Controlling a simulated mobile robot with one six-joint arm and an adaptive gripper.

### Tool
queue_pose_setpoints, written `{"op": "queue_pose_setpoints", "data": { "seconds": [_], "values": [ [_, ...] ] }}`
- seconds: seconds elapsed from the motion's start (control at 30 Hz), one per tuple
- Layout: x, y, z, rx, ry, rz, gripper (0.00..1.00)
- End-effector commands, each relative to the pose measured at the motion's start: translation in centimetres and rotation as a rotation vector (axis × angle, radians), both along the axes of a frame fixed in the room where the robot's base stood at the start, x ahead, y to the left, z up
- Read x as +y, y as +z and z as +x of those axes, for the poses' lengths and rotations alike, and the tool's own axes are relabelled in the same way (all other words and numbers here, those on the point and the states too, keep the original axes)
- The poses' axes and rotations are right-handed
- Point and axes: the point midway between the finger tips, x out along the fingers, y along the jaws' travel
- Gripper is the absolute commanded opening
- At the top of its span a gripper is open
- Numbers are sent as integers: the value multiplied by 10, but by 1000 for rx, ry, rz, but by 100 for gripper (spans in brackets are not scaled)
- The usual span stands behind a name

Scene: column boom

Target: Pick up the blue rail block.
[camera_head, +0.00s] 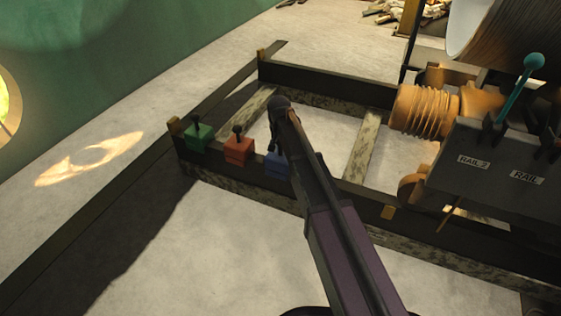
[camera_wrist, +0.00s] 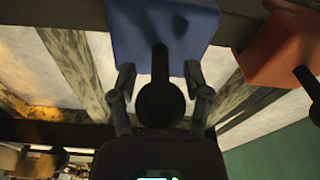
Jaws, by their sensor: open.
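The blue rail block (camera_head: 278,166) sits on the dark front rail, right of the red block, partly hidden by my arm. In the wrist view the blue block (camera_wrist: 160,28) fills the top middle, with its dark knobbed handle (camera_wrist: 160,95) pointing toward the camera. My gripper (camera_wrist: 160,72) is open, with one finger on each side of the handle and a visible gap to each. In the head view my gripper (camera_head: 276,140) is just above the blue block, small and dark.
The red block (camera_head: 238,150) stands left of the blue one and shows at right in the wrist view (camera_wrist: 275,45). The green block (camera_head: 198,138) is farther left. A dark machine with labels (camera_head: 490,175) and an orange coiled part (camera_head: 425,110) stand at right.

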Motion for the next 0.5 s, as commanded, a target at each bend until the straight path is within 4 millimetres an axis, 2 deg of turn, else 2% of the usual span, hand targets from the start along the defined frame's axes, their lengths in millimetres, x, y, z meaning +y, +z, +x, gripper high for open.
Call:
{"op": "queue_pose_setpoints", "data": {
  "seconds": [0.37, 0.47, 0.5],
  "values": [
    [0, 0, 0, 0, 0, 0, 62],
    [0, 0, 0, 0, 0, 0, 36],
    [0, 0, 0, 0, 0, 0, 24]
  ]
}}
